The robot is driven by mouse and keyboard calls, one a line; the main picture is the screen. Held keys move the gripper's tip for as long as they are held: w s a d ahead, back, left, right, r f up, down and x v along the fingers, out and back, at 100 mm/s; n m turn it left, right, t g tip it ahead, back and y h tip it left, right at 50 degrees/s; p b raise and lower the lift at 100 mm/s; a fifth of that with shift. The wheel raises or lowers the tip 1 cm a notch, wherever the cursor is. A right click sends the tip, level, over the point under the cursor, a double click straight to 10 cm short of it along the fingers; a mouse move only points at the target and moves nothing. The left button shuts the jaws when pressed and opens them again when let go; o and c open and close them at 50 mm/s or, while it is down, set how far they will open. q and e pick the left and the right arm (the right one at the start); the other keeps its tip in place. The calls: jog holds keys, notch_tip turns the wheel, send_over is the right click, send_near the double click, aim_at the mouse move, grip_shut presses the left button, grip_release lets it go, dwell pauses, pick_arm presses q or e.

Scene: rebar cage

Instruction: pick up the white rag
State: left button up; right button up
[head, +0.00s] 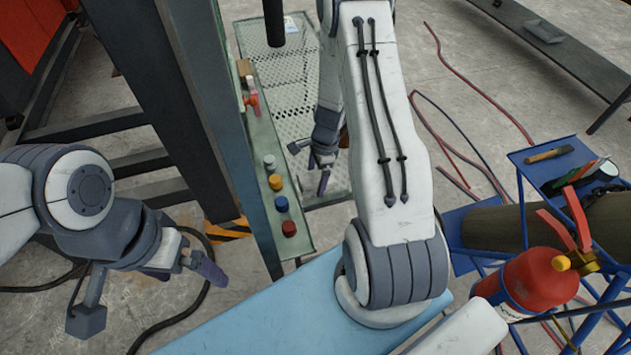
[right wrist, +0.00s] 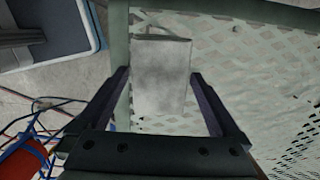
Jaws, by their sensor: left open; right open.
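A pale grey-white, roughly rectangular cloth-like piece, which looks like the white rag (right wrist: 162,78), lies on a perforated metal surface (right wrist: 240,65) in the right wrist view. It appears between and beyond the fingertips of my right gripper (right wrist: 159,98), which is open and empty; I cannot tell the remaining gap. In the head view my right gripper (head: 311,165) hangs over the perforated platform (head: 280,75); I cannot make out the rag there, and my arm covers part of the platform. My left gripper (head: 147,291) is open and empty over the floor at the left.
A green rail with coloured buttons (head: 281,204) and a dark steel post (head: 190,110) stand left of my right gripper. A red fire extinguisher (head: 530,283) and a blue rack (head: 540,165) with a hammer (head: 549,153) are at the right. Hoses cross the floor.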

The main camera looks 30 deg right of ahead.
aim_at(314, 178)
jog(key=c, duration=1.3)
jog(key=shift+o, duration=0.2)
jog(key=shift+r, duration=0.5)
notch_tip(314, 178, up, 4)
jog(key=shift+f+p, duration=0.15)
jog(key=shift+p, duration=0.55)
jog(key=s+d+r, duration=0.6)
jog(key=s, duration=0.3)
jog(key=shift+s+d+r, duration=0.2)
jog(key=shift+s+d, duration=0.1)
jog(key=shift+d, duration=0.05)
jog(key=shift+d+r, duration=0.1)
